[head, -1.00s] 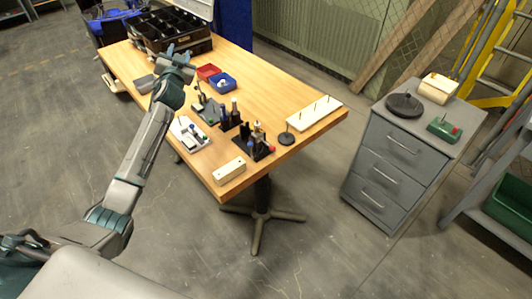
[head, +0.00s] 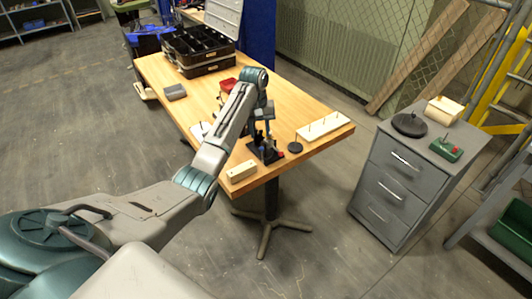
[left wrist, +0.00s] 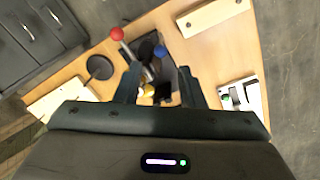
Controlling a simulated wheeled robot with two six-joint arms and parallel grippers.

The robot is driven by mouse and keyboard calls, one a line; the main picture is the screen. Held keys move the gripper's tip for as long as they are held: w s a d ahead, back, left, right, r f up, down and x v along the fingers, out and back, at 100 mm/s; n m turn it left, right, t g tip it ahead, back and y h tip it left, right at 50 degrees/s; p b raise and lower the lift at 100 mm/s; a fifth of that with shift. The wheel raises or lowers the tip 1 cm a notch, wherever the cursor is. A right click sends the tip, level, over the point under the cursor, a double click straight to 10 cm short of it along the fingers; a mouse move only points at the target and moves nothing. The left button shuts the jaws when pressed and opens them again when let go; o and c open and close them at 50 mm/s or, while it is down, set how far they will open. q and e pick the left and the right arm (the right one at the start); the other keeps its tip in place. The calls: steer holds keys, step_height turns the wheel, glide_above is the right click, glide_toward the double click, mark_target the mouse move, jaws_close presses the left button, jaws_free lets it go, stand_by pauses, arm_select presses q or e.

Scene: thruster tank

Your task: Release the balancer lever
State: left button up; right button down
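A black device (head: 268,155) stands near the front corner of the wooden table. A lever with a red ball knob (left wrist: 117,33) rises from it in the left wrist view, and the red knob also shows low on the device's right side in the head view (head: 281,155). A blue knob (left wrist: 160,50) is beside it. No label shows which part is the balancer lever. My left gripper (left wrist: 158,76) is open, its fingers pointing at the device, apart from the red knob. A yellowish part (left wrist: 150,89) shows between the fingers. My right gripper is out of view.
Black trays (head: 198,50) are at the back. A grey drawer cabinet (head: 398,185) stands to the right.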

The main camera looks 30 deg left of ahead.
mark_target(261, 149)
arm_select(q)
steer(key=f, duration=0.4)
steer(key=f+p, duration=0.1)
steer(key=f, duration=0.3)
steer(key=shift+w+d+f, duration=0.15)
steer(key=shift+d+f, duration=0.05)
steer(key=shift+f, duration=0.2)
steer(key=shift+w+f, duration=0.1)
steer(key=shift+f, duration=0.55)
jaws_close()
steer(key=p, duration=0.3)
steer(key=shift+d+r+y, duration=0.2)
steer(key=shift+r+y, duration=0.1)
steer(key=shift+d+f+t+y+p, duration=0.1)
steer(key=shift+t+y+p, duration=0.2)
steer(key=shift+p, duration=0.4)
steer(key=shift+f, duration=0.2)
